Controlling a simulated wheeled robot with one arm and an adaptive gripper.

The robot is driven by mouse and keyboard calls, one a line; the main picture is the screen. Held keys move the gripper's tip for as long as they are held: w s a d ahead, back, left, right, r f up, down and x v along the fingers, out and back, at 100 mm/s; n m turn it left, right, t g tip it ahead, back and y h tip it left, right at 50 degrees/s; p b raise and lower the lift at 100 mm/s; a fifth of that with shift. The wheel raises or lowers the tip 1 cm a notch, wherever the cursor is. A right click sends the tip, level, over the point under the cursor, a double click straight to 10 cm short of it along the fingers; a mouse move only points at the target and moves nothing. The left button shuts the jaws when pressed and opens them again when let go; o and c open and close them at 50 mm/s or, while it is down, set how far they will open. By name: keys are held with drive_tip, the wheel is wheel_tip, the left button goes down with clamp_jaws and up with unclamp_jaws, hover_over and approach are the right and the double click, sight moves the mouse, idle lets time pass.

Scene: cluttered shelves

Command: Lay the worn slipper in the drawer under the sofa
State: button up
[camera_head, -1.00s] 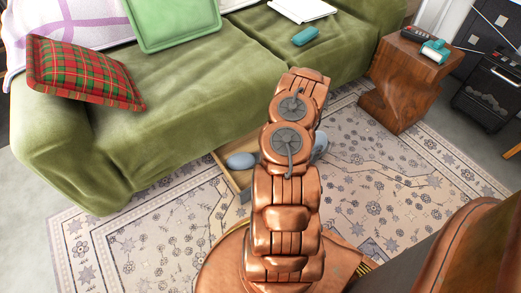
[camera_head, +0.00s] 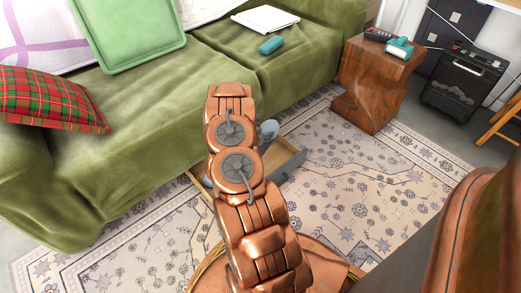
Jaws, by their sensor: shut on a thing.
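The drawer (camera_head: 288,168) under the green sofa (camera_head: 130,140) stands pulled out over the rug. Its right side and front corner show beside my arm, and a small part shows on the left. A rounded blue-grey thing (camera_head: 268,131), perhaps part of the worn slipper, sticks out to the right of my arm, in line with the back of the drawer. Most of it is hidden, and I cannot tell whether it is held or resting. My copper arm covers the middle of the drawer. My gripper is hidden behind the arm.
A wooden side table (camera_head: 371,82) stands right of the sofa, with a dark heater (camera_head: 462,84) beyond it. A tartan cushion (camera_head: 48,100), a green cushion (camera_head: 130,32), a teal case (camera_head: 271,44) and an open book (camera_head: 265,19) lie on the sofa. The patterned rug (camera_head: 370,180) right of the drawer is clear.

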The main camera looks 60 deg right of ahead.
drive_tip(key=shift+w+d+f, duration=0.1)
drive_tip(key=shift+w+d, duration=0.05)
drive_tip(key=shift+w, duration=0.35)
drive_tip(key=shift+w+d, duration=0.15)
drive_tip(key=shift+w, duration=0.35)
drive_tip(key=shift+f+b, duration=2.45)
drive_tip(key=shift+f, duration=3.05)
drive_tip(key=shift+w+f+b, duration=0.1)
drive_tip(key=shift+f+b, duration=0.15)
drive_tip(key=shift+b, duration=0.15)
drive_tip(key=shift+w+r, duration=0.1)
drive_tip(key=shift+d+f, duration=0.1)
drive_tip(key=shift+f, duration=0.25)
drive_tip(key=o, duration=1.2)
